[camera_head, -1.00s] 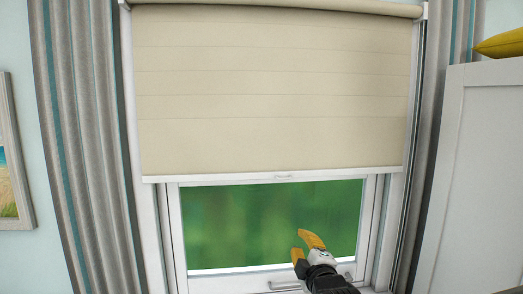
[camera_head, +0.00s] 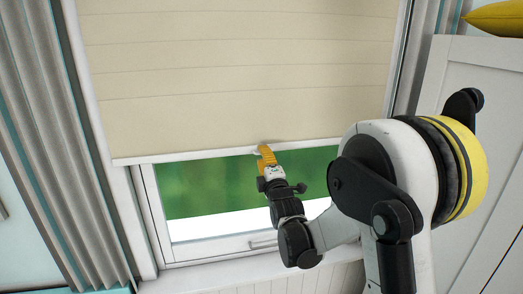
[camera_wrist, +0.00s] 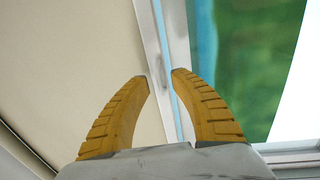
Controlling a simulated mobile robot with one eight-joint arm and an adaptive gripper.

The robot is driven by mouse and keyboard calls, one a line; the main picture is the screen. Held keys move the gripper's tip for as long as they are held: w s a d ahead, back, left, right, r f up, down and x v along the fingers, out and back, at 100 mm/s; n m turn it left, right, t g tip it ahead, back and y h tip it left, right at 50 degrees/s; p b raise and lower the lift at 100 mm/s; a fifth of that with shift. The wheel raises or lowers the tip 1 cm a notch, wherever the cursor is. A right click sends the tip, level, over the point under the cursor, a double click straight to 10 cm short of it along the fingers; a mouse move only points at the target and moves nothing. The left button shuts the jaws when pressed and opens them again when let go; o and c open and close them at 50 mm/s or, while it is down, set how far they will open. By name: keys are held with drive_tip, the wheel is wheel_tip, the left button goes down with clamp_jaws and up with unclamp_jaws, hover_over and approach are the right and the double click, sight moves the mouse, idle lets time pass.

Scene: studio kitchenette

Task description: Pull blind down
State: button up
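The beige blind (camera_head: 240,70) hangs partly lowered over the window. Its white bottom bar (camera_head: 190,156) runs across above the green pane. My gripper (camera_head: 264,149) is at the bottom bar near its middle, where a small pull tab showed earlier; the fingers now largely cover that spot. In the wrist view, my gripper's yellow fingers (camera_wrist: 162,76) stand apart with a gap between the tips. The blind (camera_wrist: 75,60) fills the left side and its bottom bar (camera_wrist: 150,45) passes by the fingertips. I cannot tell whether they touch it.
The window pane (camera_head: 205,190) shows green below the blind, with a window handle (camera_head: 264,243) on the lower frame. A grey curtain (camera_head: 50,130) hangs at left. A white cabinet (camera_head: 455,75) with a yellow cushion (camera_head: 497,19) stands at right.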

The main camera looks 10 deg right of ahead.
drive_tip(key=shift+w+r, duration=0.15)
drive_tip(key=shift+w, duration=0.65)
clamp_jaws()
wheel_tip(320, 180, down, 51)
drive_tip(key=b, duration=4.4)
unclamp_jaws()
drive_tip(key=shift+s, duration=0.15)
